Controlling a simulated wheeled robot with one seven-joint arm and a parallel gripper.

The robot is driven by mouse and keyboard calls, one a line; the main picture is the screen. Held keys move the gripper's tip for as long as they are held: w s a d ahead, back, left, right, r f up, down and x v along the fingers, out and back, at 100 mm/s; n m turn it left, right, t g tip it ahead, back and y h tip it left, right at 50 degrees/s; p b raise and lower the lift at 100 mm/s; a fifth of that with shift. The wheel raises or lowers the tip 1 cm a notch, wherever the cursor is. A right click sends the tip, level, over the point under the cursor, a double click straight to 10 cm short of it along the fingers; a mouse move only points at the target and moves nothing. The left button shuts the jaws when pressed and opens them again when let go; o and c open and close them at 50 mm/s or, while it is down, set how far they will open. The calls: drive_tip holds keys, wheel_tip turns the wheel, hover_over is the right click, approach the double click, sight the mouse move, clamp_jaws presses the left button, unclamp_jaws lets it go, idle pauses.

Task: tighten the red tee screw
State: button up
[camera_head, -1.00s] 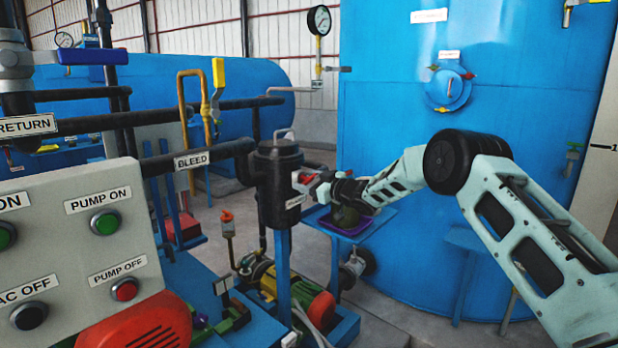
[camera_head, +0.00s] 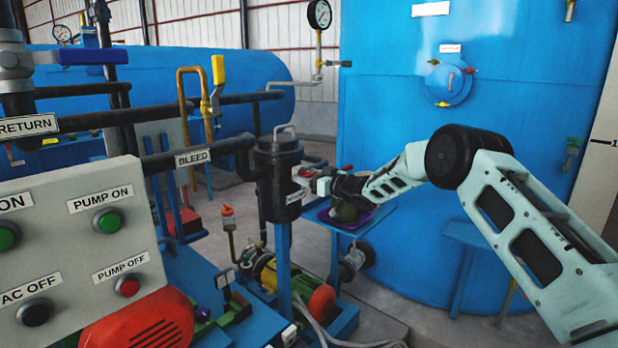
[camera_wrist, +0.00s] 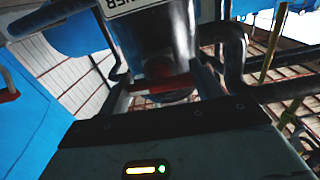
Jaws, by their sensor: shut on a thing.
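A blue stand with a purple tray (camera_head: 345,222) is under my wrist. A big blue tank (camera_head: 400,100) stands behind my arm. The button panel (camera_head: 75,245) is at front left.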

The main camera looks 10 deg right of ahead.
drive_tip(key=o, duration=1)
drive_tip(key=shift+f, duration=0.1)
drive_tip(key=b+v, duration=0.3)
drive_tip(key=v, duration=1.4)
drive_tip(key=shift+s+d+b, duration=0.15)
drive_tip(key=shift+s+b, duration=0.05)
drive_tip(key=shift+b, duration=0.2)
drive_tip(key=s+a+m+g+h, duration=0.1)
drive_tip(key=s+a+g+h, duration=0.15)
drive_tip(key=a, duration=0.65)
drive_tip(key=s+a+f+g+h, duration=0.15)
drive_tip(key=s+a, duration=0.25)
drive_tip(key=s, duration=0.4)
drive_tip(key=s+a+g+h, duration=0.2)
drive_tip(key=s+a, duration=0.3)
drive_tip(key=s, duration=0.3)
drive_tip(key=s+f+g+h, duration=0.1)
drive_tip(key=s+g, duration=0.2)
drive_tip(key=s, duration=0.7)
drive_tip(key=s+f+n+g+h, duration=0.1)
drive_tip(key=s+g, duration=0.1)
drive_tip(key=s, duration=0.9)
drive_tip(key=s+f+g+h, duration=0.2)
drive_tip(key=s+g, duration=0.1)
drive_tip(key=s, duration=0.7)
drive_tip(key=shift+s+d+n+g, duration=0.25)
drive_tip(key=shift+d+n+g, duration=0.05)
drive_tip(key=shift+d, duration=0.1)
